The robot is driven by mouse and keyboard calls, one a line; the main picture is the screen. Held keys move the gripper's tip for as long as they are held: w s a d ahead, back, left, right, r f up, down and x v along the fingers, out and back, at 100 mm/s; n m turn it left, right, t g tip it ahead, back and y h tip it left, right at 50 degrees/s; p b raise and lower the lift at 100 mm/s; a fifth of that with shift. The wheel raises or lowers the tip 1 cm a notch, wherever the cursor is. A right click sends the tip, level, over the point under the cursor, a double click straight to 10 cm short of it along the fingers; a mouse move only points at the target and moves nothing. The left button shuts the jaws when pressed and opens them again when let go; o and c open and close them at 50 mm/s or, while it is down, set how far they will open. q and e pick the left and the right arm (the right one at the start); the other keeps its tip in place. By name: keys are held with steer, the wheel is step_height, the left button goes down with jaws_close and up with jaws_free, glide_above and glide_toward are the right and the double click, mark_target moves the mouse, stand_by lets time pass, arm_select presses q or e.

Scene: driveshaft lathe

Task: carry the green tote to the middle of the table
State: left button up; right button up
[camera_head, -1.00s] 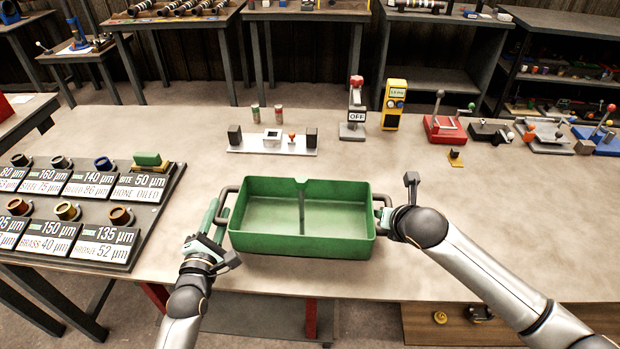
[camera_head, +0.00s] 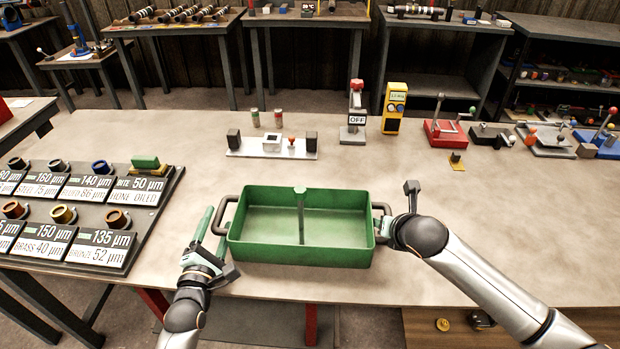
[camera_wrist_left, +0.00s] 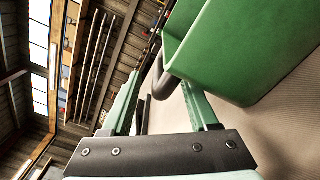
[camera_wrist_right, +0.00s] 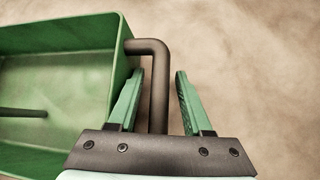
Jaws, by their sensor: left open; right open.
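The green tote (camera_head: 300,252), an open box with a divider, appears to rest on the table (camera_head: 520,235) near its front edge. A dark handle sticks out at each end. My left gripper (camera_head: 212,228) is open at the left handle (camera_head: 224,212); in the left wrist view the dark handle (camera_wrist_left: 163,82) shows between its spread fingers. My right gripper (camera_head: 388,224) is open at the right end, its fingers partly hidden by my wrist. In the right wrist view the right handle (camera_wrist_right: 158,85) lies between the fingers, with a gap on the right side. The tote is empty.
A dark board with labelled rings (camera_head: 95,210) stands left of the tote. Behind the tote is a white fixture plate (camera_head: 272,148). An OFF switch box (camera_head: 355,120), a yellow meter (camera_head: 394,108) and a red clamp (camera_head: 445,132) stand further back.

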arm_select(q)
steer(key=s, duration=0.7)
steer(key=shift+s+a, duration=0.1)
steer(key=shift+a, duration=0.25)
arm_select(e)
steer(key=v, duration=1.2)
